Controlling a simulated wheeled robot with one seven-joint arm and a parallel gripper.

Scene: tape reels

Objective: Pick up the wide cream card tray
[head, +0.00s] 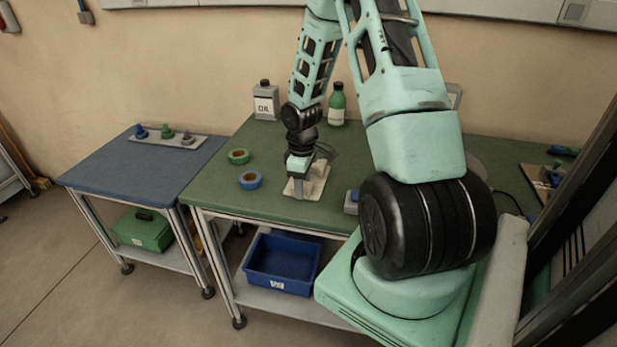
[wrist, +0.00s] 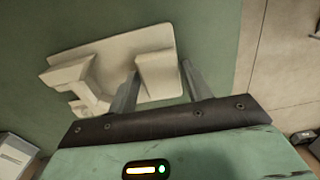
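The wide cream card tray (head: 317,182) lies on the green bench top, partly hidden behind my gripper. In the wrist view the tray (wrist: 110,52) is a flat cream plate with a raised block (wrist: 158,75) and a stepped part at its left. My gripper (head: 297,180) is low over the tray, pointing down. In the wrist view its two fingers (wrist: 160,78) stand apart, one on each side of the raised block. The fingertips are close to the block's sides; I cannot tell whether they touch it.
A green tape reel (head: 239,157) and a blue tape reel (head: 250,180) lie left of the tray. A grey can (head: 265,103) and a green bottle (head: 337,105) stand behind it. A blue bin (head: 282,262) sits on the shelf below. My arm hides part of the bench's right side.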

